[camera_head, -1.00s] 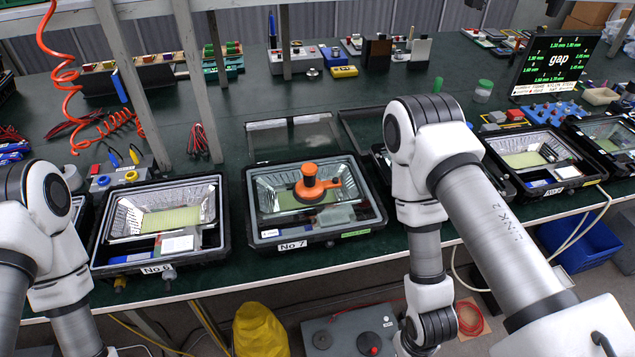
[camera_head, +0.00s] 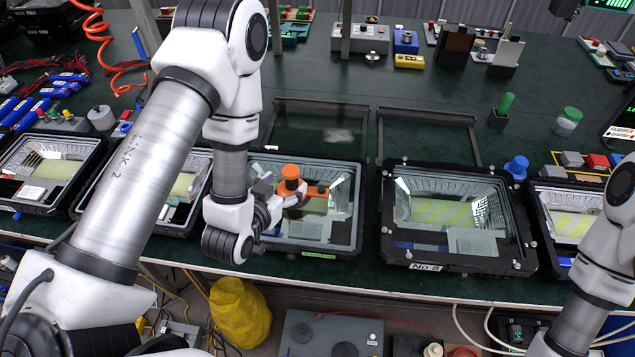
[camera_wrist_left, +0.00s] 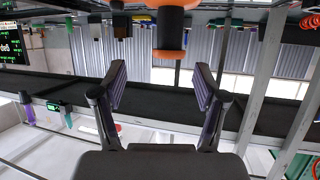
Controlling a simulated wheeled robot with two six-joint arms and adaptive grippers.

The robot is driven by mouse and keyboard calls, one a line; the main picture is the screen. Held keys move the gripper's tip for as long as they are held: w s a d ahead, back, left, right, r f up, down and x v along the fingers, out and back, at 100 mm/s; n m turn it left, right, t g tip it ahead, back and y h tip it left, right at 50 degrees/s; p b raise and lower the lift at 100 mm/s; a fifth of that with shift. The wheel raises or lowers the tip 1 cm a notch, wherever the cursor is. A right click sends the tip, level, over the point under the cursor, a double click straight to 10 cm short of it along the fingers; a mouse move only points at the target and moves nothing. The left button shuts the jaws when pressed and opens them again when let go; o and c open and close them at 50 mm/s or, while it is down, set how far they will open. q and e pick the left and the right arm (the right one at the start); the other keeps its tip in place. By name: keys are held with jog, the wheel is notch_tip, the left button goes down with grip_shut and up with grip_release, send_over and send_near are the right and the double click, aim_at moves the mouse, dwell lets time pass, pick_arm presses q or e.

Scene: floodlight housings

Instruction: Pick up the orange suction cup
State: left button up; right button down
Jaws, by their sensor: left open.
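The orange suction cup (camera_head: 290,178) sits on the glass of a black-framed floodlight housing (camera_head: 350,238) in the middle of the head view, with its round knob on top and an orange arm to the right. In the left wrist view the cup (camera_wrist_left: 171,32) shows at the top edge, partly cut off, beyond the fingers. My left gripper (camera_head: 281,197) is open beside the cup, at its lower left, with nothing between the fingers. Its two purple-padded fingers (camera_wrist_left: 160,88) stand wide apart in the wrist view. My right arm shows at the right edge; its gripper is out of view.
Another housing, No 8 (camera_head: 455,259), stands to the right, and more stand along the bench on both sides. Empty dark frames (camera_head: 428,118) lie behind. A blue knob (camera_head: 517,166) and a green-topped jar (camera_head: 568,120) are further right.

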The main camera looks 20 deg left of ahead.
aim_at(287, 177)
pick_arm(q)
jog(key=shift+w+a+f+p, duration=0.35)
jog(key=shift+w+a, duration=0.3)
jog(key=shift+w, duration=0.15)
jog(key=x, duration=0.1)
jog(key=p+x, duration=0.1)
jog(key=x, duration=0.3)
jog(key=shift+d+p, duration=0.25)
jog(key=shift+p, duration=0.15)
jog(key=shift+a+f, duration=0.1)
jog(key=shift+f, duration=0.1)
jog(key=shift+s+a, duration=0.15)
jog(key=shift+a, duration=0.05)
jog(key=shift+c, duration=0.4)
jog(key=shift+d+r, duration=0.1)
grip_shut()
